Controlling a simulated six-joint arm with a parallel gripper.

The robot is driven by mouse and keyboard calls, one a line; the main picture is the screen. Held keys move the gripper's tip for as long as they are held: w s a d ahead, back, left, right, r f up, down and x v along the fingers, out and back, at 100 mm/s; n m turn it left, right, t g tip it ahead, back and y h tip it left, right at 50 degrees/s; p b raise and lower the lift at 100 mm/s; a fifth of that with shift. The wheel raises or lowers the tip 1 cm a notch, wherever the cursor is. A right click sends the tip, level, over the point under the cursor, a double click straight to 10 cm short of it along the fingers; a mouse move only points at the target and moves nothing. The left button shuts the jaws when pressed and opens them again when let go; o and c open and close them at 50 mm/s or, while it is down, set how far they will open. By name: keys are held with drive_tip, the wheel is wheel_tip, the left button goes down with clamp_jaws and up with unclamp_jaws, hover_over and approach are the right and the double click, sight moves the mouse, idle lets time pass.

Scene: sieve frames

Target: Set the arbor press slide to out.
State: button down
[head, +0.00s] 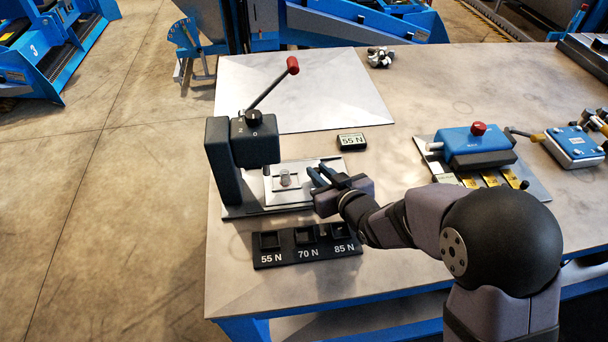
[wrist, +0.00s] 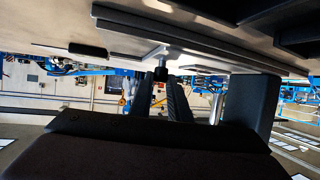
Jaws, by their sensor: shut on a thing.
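The arbor press (head: 228,165) stands at the left of the table, a dark column and head with a red-tipped lever (head: 292,66). Its pale slide plate (head: 275,195) lies on the base, with a small translucent piece (head: 285,177) on it, in view to the right of the press head. My gripper (head: 318,177) is low at the slide's right side. In the wrist view, which looks upside down, its fingers (wrist: 161,88) close on a small dark knob (wrist: 160,73) on a metal stem. The gripper hides the knob in the head view.
A black tray (head: 290,260) marked 55 N, 70 N and 85 N lies in front of the press. A 55 N display (head: 351,141) sits behind my gripper. A blue device with a red knob (head: 478,128) stands at the right. The pale mat (head: 330,85) behind is mostly clear.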

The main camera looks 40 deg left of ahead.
drive_tip(key=w+d, duration=0.5)
drive_tip(key=shift+w+d+r+p, duration=0.1)
drive_tip(key=shift+w+d+p, duration=0.25)
drive_tip(key=shift+w+p, duration=0.05)
drive_tip(key=c, duration=1.7)
unclamp_jaws()
drive_tip(key=shift+d, duration=0.1)
drive_tip(key=shift+o, duration=0.2)
drive_tip(key=shift+b+v, duration=0.7)
drive_tip(key=shift+v, duration=2.9)
